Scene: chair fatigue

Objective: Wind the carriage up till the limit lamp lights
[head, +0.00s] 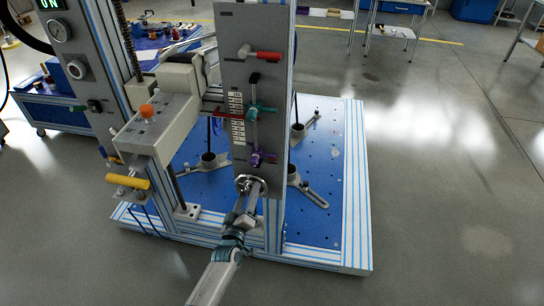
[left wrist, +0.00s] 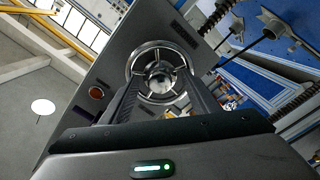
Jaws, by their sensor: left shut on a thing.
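A small silver handwheel (head: 250,184) sits low on the grey column panel (head: 243,40). In the left wrist view the spoked wheel (left wrist: 160,58) faces me. My left gripper (head: 254,190) reaches it from below and is shut on it; its fingers (left wrist: 158,88) are at the wheel's hub. The grey carriage (head: 160,118), with an orange knob on top, stands left of the column at mid height. A small round amber-red lamp (left wrist: 97,92) is on the panel beside the wheel and looks dark. My right gripper is not in view.
The panel above the wheel carries a scale (head: 236,118), a red-handled lever (head: 262,55), a teal knob (head: 262,112) and a purple knob (head: 260,157). A yellow handle (head: 128,182) sticks out at left. The blue base plate (head: 330,170) has clamps.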

